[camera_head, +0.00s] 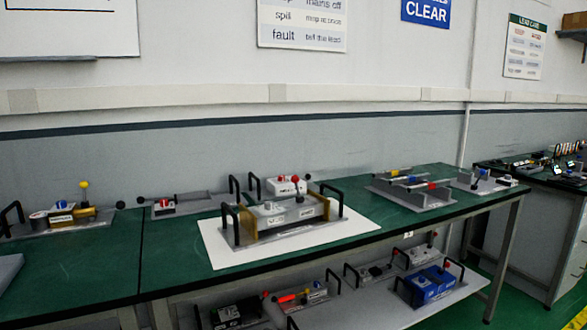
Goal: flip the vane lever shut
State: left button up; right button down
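Neither of my grippers is in view. Several small lever units stand on the green benches, and I cannot tell for sure which one carries the vane lever. On the white mat (214,246) sits a grey and brass unit (283,217) with black handles. A thin lever with a red knob (295,178) stands upright at its back, near a white box (279,186). On the left, a brass-coloured unit (85,212) has an upright lever with a yellow knob (83,185). The labels are too small to read.
The green bench (110,262) has bare room at its front left. A grey rail unit (420,190) stands right of the mat, beside a unit with a blue knob (482,182). A lower shelf (385,308) holds several more units, one blue (430,285).

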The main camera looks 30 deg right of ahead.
aim_at(295, 179)
jog(key=l+u, duration=0.2)
jog(key=l, duration=0.5)
jog(key=l+u, duration=0.2)
jog(key=l, duration=0.45)
jog(key=l+u, duration=0.2)
jog(key=l, duration=0.5)
jog(key=k+l+u, duration=0.2)
jog(key=l, duration=0.45)
jog(key=i, duration=0.05)
